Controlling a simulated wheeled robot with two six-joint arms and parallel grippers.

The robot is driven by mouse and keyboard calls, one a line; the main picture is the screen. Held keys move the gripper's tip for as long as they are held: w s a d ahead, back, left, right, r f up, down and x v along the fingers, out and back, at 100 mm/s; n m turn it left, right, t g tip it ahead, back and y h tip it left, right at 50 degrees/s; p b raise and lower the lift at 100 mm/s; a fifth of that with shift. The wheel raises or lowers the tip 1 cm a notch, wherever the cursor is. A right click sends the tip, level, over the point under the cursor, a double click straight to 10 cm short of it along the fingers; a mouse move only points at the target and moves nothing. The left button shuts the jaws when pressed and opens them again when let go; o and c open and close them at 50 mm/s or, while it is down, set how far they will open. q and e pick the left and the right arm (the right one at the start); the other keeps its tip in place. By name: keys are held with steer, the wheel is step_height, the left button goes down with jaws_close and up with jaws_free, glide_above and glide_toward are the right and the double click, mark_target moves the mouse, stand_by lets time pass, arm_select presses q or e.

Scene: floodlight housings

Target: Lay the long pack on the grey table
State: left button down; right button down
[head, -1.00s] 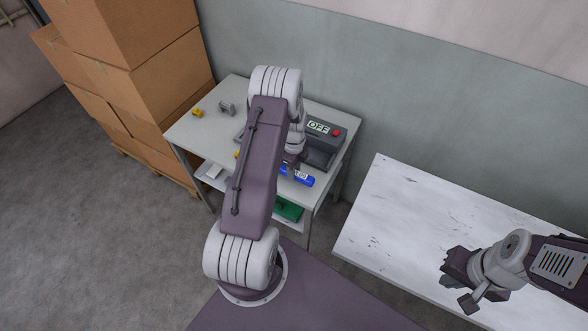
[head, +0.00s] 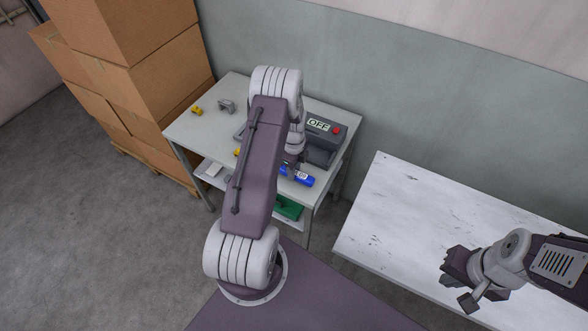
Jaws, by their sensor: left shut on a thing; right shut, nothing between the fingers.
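The long pack (head: 304,179), blue with a white label, is near the front right edge of the grey table (head: 195,142). My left gripper (head: 291,170) points down over the grey table and is shut on the pack. My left arm hides part of the pack and most of the fingers. I cannot tell whether the pack touches the table top. My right gripper (head: 452,270) is shut and empty over the white, scuffed table at the right.
A dark grey device (head: 322,145) with an OFF display and red button stands behind the pack. Small yellow (head: 197,111) and grey (head: 227,106) parts lie at the left. A green item (head: 288,207) is on the lower shelf. Cardboard boxes (head: 150,90) are stacked left. The white table (head: 400,215) looks bare.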

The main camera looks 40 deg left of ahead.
arm_select(q)
steer(key=shift+f+b, duration=0.35)
steer(key=shift+f, duration=0.2)
steer(key=c, duration=1)
jaws_free()
steer(key=shift+o, duration=0.2)
step_height(320, 180, up, 9)
steer(key=shift+r+b, duration=0.15)
steer(key=shift+b, duration=0.2)
